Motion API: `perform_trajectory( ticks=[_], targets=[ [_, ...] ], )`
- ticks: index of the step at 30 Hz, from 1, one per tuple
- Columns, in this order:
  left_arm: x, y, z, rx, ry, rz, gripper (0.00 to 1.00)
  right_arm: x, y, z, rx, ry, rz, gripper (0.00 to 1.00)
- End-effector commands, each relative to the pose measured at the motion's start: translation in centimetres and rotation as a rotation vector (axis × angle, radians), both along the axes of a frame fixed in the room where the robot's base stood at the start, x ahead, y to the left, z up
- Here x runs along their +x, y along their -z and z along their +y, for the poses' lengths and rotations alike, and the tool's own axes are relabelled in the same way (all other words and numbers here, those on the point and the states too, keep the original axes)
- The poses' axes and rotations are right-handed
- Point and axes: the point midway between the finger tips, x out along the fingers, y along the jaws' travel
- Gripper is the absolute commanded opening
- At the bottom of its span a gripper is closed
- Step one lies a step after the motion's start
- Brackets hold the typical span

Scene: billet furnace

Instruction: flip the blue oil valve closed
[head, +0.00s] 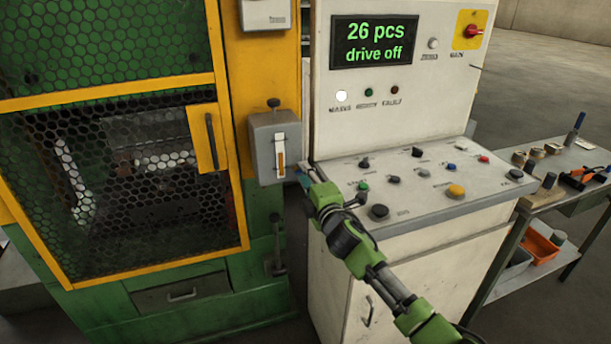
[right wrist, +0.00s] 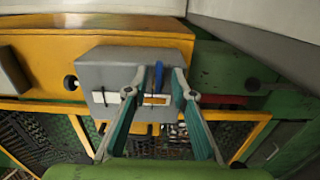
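The grey oil box (head: 271,147) with a sight glass partly filled with orange-brown oil is mounted on the yellow machine frame. It also shows in the right wrist view (right wrist: 105,68). The blue oil valve (right wrist: 158,76) shows in the right wrist view as a small lever at the box; in the head view I cannot make it out. My right gripper (head: 303,172) is beside the box's lower right side. In the right wrist view its fingers (right wrist: 157,84) are apart, one on each side of the blue lever, with gaps visible. My left gripper is not in view.
The white control cabinet (head: 335,122) with a sloped button panel (head: 415,200) stands close to the right of the box. Its display reads "26 pcs drive off". The meshed machine door (head: 215,290) is on the left. A side table (head: 575,165) with small parts stands at the far right.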

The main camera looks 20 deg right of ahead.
Motion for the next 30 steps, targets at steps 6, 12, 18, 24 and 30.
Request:
perform_trajectory(
  ticks=[6, 12, 18, 24, 30],
  targets=[
    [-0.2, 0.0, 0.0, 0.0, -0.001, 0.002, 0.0, 0.0, -0.1, 0.0, -0.002, 0.0, -0.001, 0.24],
    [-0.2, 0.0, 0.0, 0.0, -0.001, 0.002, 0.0, -1.3, 0.0, -0.1, -0.003, 0.0, -0.001, 0.24],
    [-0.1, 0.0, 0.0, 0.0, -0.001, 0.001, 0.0, -4.5, 0.0, -0.1, -0.003, -0.002, -0.001, 0.24],
    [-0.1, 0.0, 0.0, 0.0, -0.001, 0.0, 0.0, -8.2, 0.1, -0.3, -0.001, -0.001, 0.002, 0.24],
    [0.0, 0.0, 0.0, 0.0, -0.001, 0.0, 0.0, -10.9, 0.1, -0.4, -0.002, 0.0, 0.001, 0.24]
  ],
)
